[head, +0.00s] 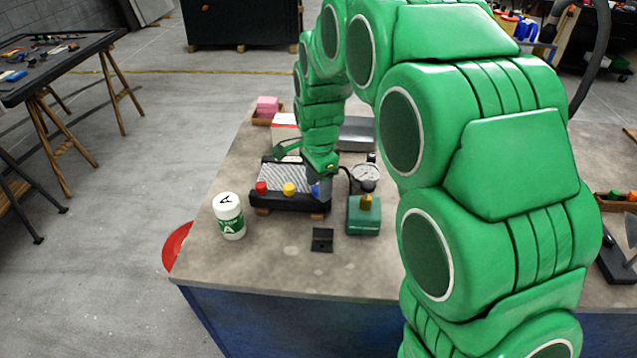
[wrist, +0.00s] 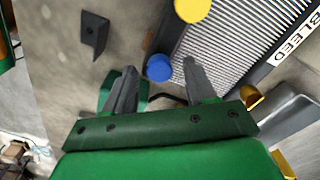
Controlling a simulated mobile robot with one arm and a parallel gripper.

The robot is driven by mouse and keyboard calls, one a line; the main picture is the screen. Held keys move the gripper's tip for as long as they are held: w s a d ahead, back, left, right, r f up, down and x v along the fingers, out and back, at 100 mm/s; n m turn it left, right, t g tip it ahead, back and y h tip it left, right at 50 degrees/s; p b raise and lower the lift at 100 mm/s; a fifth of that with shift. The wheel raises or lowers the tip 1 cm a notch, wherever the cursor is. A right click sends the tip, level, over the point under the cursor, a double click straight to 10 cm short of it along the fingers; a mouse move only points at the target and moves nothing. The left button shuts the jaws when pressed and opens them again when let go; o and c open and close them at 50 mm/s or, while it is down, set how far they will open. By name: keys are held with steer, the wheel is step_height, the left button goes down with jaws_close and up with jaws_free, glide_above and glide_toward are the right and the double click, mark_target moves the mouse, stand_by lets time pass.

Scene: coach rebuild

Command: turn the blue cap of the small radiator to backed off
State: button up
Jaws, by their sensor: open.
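The small radiator (head: 290,203) is a dark box with a ribbed silver core, on wooden blocks on the bench. Red (head: 261,188), yellow (head: 289,189) and blue (head: 315,190) caps line its front edge. In the wrist view the blue cap (wrist: 159,68) shows just beyond and between my fingertips, beside the ribbed core (wrist: 222,50). My gripper (wrist: 160,72) is open, with one finger on each side of the cap's line and nothing visibly held. I cannot tell the cap's turn position.
A green box with a brass fitting (head: 364,215) and a round gauge (head: 366,176) stand close right of the radiator. A small black bracket (head: 322,240) lies in front. The bench front is mostly clear.

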steer(key=shift+c, duration=0.5)
jaws_close()
steer(key=n, duration=0.5)
steer(key=shift+n, duration=0.4)
steer(key=n, duration=0.5)
steer(key=shift+a+n, duration=0.15)
steer(key=shift+n, duration=0.15)
steer(key=n, duration=1.1)
